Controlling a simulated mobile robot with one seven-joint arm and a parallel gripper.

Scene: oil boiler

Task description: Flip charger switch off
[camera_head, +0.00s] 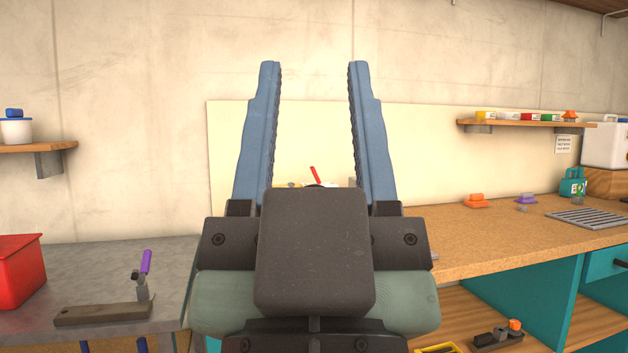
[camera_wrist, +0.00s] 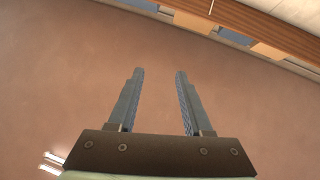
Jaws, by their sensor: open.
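My gripper (camera_head: 314,125) is open and empty, raised in front of the camera, with its two blue fingers pointing up. It also shows in the wrist view (camera_wrist: 158,88), open, with nothing between the fingers. No charger switch can be made out clearly. A small red lever-like piece (camera_head: 315,175) and a bit of yellow show between the fingers, beyond the gripper; most of what they belong to is hidden behind the gripper body. I cannot tell whether this is the charger.
A wooden workbench (camera_head: 470,240) with teal sides runs right, bearing a metal grille (camera_head: 588,218) and a teal can (camera_head: 572,187). A grey table at left holds a red bin (camera_head: 20,275) and a purple-handled tool (camera_head: 143,275). Wall shelves (camera_head: 530,124) flank a cream panel (camera_head: 430,150).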

